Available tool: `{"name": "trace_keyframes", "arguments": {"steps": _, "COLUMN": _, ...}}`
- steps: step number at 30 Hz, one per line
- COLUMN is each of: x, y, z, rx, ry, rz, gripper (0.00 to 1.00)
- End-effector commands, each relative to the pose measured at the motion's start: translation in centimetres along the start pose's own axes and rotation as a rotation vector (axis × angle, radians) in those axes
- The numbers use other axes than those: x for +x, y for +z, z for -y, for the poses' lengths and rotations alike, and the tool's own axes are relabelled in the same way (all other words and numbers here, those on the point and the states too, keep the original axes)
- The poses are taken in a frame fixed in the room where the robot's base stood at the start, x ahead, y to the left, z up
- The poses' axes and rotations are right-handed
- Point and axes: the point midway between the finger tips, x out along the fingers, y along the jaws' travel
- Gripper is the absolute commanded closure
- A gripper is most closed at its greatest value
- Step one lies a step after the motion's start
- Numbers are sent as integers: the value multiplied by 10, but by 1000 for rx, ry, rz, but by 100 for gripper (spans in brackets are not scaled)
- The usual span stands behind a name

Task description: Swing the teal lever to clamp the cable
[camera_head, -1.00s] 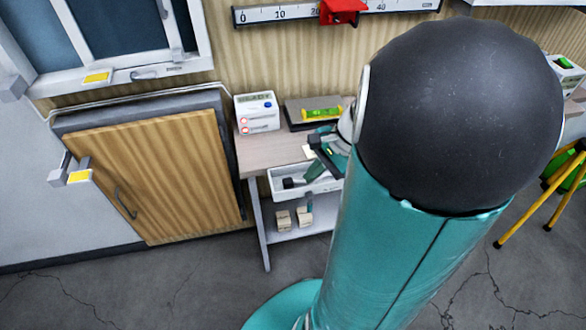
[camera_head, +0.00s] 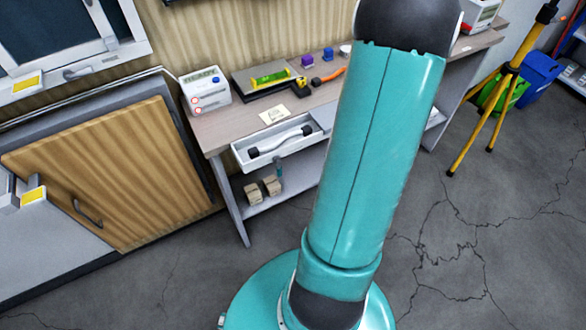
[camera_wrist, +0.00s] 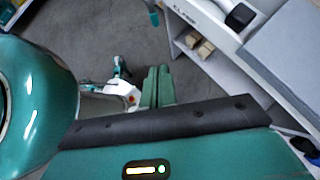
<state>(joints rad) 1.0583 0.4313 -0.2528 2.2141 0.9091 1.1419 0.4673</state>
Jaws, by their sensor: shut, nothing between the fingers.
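A small teal lever (camera_head: 279,167) hangs below the front of a white tray (camera_head: 243,158) on the bench in the head view. In the wrist view the teal lever (camera_wrist: 152,13) is at the top edge, beside the white tray (camera_wrist: 212,10). A pale cable (camera_head: 281,140) with black ends lies in the tray; one black end (camera_wrist: 239,16) shows in the wrist view. My gripper (camera_wrist: 158,70) has its two green fingers together and empty, over the floor and apart from the lever. In the head view the gripper is out of sight.
The bench (camera_head: 213,127) carries a white meter box (camera_head: 205,91), a yellow level (camera_head: 270,78) and an orange-handled tool (camera_head: 328,76). Small boxes (camera_head: 262,188) stand on the lower shelf. A yellow tripod (camera_head: 480,120) stands at right. Cracked floor lies open in front.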

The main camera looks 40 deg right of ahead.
Motion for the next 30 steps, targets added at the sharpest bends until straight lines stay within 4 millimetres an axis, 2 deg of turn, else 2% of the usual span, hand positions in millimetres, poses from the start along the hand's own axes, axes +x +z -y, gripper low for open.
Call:
{"name": "trace_keyframes", "arguments": {"steps": 5, "x": 7, "y": 0, "z": -1, "rx": -1, "ry": 2, "rz": 0, "gripper": 100}}
{"name": "trace_keyframes", "arguments": {"steps": 8, "x": 19, "y": 1, "z": -2, "rx": 0, "ry": 3, "rz": 1, "gripper": 100}}
{"name": "trace_keyframes", "arguments": {"steps": 21, "x": 105, "y": 1, "z": -5, "rx": 3, "ry": 3, "rz": 1, "gripper": 100}}
{"name": "trace_keyframes", "arguments": {"steps": 24, "x": 115, "y": 15, "z": -4, "rx": -2, "ry": 0, "rz": 1, "gripper": 100}}
{"name": "trace_keyframes", "arguments": {"steps": 30, "x": 127, "y": 28, "z": -4, "rx": -1, "ry": -2, "rz": 0, "gripper": 100}}
